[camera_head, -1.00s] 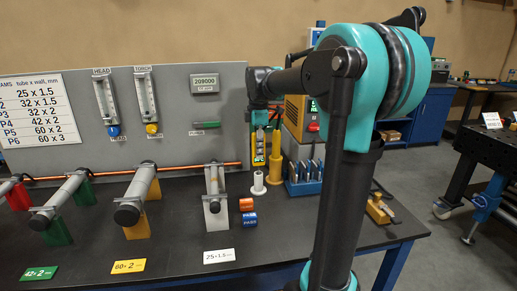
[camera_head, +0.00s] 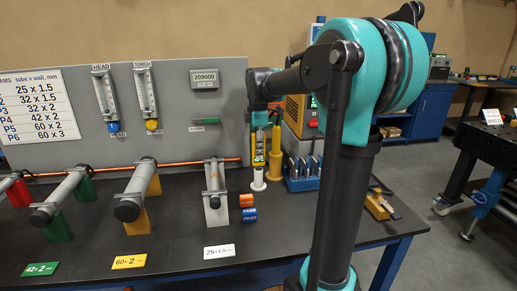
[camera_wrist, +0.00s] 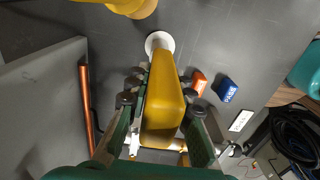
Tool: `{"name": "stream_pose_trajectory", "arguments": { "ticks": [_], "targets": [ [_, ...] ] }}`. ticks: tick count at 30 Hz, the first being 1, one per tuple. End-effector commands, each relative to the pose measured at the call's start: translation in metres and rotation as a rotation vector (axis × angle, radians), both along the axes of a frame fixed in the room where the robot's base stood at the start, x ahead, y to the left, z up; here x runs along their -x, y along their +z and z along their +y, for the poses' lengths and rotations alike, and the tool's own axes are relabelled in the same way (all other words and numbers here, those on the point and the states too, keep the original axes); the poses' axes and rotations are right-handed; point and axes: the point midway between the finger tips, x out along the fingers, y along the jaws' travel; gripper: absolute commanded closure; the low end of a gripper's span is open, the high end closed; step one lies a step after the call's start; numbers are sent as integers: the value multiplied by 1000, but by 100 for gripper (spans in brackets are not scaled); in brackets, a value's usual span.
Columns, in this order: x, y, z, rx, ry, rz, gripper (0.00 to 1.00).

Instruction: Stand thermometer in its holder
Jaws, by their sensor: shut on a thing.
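The thermometer, a yellow hand-held body with a small screen (camera_head: 259,148), hangs upright from my gripper (camera_head: 261,122). In the wrist view my gripper (camera_wrist: 161,108) is shut on the yellow thermometer (camera_wrist: 163,95), one finger on each side. A white tube-like stand with a round foot (camera_head: 258,180), which looks like the holder, is on the bench just below the thermometer. Its white round part (camera_wrist: 155,40) also shows past the thermometer's far end in the wrist view. The thermometer's lower end appears close above the stand; I cannot tell whether they touch.
A yellow post (camera_head: 275,160) stands close to the right of the holder. A blue rack with several tools (camera_head: 304,178) is farther right. Orange (camera_head: 246,200) and blue (camera_head: 249,215) blocks lie in front. A tube on a stand (camera_head: 215,187) is left; a grey panel (camera_head: 195,130) rises behind.

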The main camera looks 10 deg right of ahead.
Motion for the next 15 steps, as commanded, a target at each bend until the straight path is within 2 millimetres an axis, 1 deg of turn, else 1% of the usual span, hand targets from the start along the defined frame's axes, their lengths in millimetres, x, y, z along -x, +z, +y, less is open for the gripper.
{"name": "stream_pose_trajectory", "arguments": {
  "ticks": [15],
  "targets": [
    [0,-14,0,0,0,0,100]
  ]
}}
